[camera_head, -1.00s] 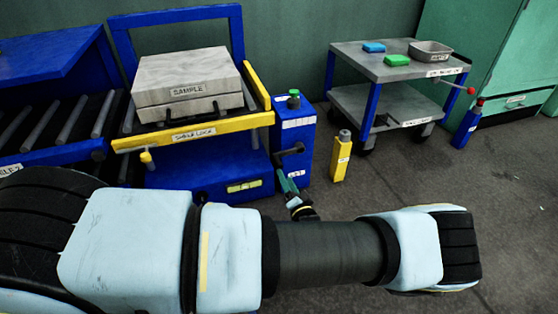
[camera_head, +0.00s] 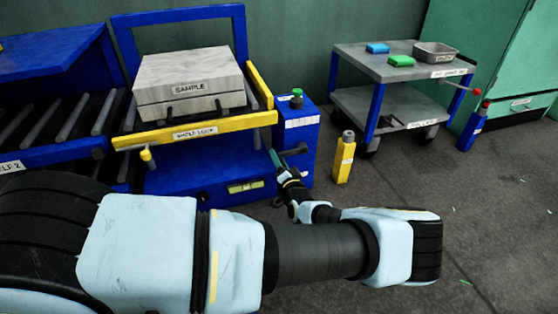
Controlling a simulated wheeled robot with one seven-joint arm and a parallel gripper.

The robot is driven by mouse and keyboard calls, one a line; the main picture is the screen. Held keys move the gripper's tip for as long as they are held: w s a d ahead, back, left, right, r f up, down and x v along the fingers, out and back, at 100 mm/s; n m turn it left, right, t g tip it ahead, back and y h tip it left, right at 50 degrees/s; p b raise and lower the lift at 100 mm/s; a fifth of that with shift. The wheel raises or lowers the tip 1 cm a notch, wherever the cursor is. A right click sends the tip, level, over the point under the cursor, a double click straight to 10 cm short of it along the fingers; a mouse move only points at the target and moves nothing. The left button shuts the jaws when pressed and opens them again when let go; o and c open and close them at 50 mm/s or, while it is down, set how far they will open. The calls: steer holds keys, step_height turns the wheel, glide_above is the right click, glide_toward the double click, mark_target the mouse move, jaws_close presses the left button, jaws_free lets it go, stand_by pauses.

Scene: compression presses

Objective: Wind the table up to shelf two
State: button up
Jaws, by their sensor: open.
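The blue table (camera_head: 205,183) carries a grey marbled block marked SAMPLE (camera_head: 190,75) on its top, behind a yellow front bar (camera_head: 155,139). A dark crank handle (camera_head: 293,151) sticks out from the blue post (camera_head: 300,127) at the table's right side. My gripper (camera_head: 275,160) is open beside the left end of the crank handle. I cannot tell whether it touches the handle. The shelf at the left has rollers (camera_head: 68,118) and a partly cut-off label ending in "ELF-2" (camera_head: 11,167).
A yellow bottle-like post (camera_head: 344,160) stands on the floor right of the crank. A grey cart (camera_head: 390,66) with blue legs stands further back, with a blue cylinder (camera_head: 474,127) beside it. Open floor lies at the right.

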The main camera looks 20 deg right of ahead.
steer(key=c, duration=0.9)
steer(key=shift+r, duration=0.1)
jaws_close()
steer(key=shift+r, duration=0.1)
